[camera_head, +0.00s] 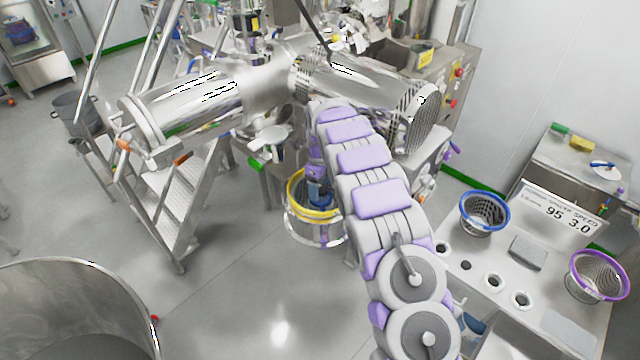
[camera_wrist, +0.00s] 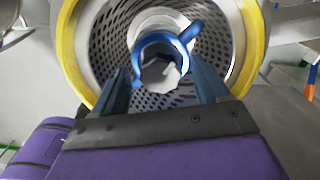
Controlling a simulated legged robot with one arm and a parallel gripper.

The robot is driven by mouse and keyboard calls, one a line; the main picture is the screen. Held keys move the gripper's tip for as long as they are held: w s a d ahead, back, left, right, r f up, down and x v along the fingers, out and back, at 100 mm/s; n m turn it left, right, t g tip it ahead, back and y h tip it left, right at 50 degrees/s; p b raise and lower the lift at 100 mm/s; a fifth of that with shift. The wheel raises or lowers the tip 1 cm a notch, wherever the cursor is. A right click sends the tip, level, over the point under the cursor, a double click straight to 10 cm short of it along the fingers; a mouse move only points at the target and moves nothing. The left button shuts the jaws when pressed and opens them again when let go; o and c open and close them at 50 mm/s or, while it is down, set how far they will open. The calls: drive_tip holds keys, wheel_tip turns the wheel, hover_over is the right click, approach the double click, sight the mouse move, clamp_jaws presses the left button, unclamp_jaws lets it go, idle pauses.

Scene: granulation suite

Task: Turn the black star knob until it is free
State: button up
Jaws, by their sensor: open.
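I cannot make out a black star knob in either view. My gripper (camera_wrist: 163,76) is open, its two dark blue fingers apart with nothing clearly between them. In the wrist view it faces a perforated metal basket with a yellow rim (camera_wrist: 70,52). A blue curved piece (camera_wrist: 187,34) around a pale hub shows at the basket's middle, beyond the fingertips; I cannot tell if they touch it. In the head view my gripper (camera_head: 318,190) is over the yellow-rimmed basket (camera_head: 293,193), below the steel machine (camera_head: 265,80), and my arm hides part of both.
A steel bench at right holds a blue-rimmed basket (camera_head: 485,212), a purple-rimmed basket (camera_head: 598,275) and a sign (camera_head: 555,212). Steel steps (camera_head: 165,190) stand at left. A large steel vessel (camera_head: 70,310) is at front left. The floor between is clear.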

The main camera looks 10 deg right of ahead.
drive_tip(key=shift+c, duration=0.4)
drive_tip(key=c, duration=1)
